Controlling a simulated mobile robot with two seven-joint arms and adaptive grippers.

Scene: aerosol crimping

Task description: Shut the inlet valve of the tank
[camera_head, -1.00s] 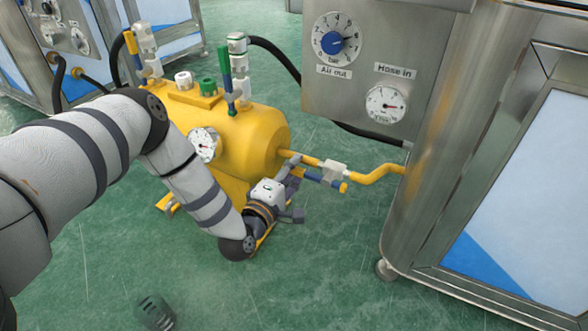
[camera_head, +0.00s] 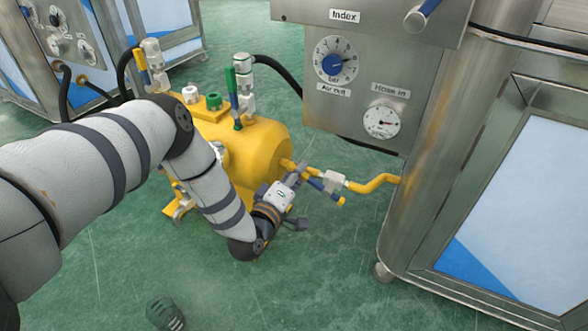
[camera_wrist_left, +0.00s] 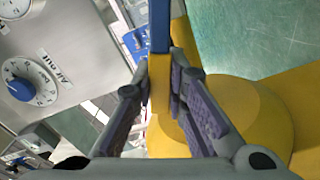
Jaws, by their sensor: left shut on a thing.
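The yellow tank (camera_head: 262,145) stands on the green floor, left of the steel machine. A yellow inlet pipe (camera_head: 372,186) runs from its right end to the machine, with a pale valve body (camera_head: 334,181) on it. A blue lever with yellow parts (camera_head: 328,193) lies beside the pipe at a slant. My left gripper (camera_head: 300,171) reaches in from below and is shut on the lever. In the left wrist view, the lever's yellow part (camera_wrist_left: 159,85) is between the fingers and its blue part (camera_wrist_left: 160,28) extends beyond them.
The steel machine's panel (camera_head: 360,105) with a blue knob and gauge hangs close above the pipe. Upright valves (camera_head: 242,90) and a dark hose (camera_head: 280,68) rise at the tank's top. A dark ribbed thing (camera_head: 165,313) is at the bottom.

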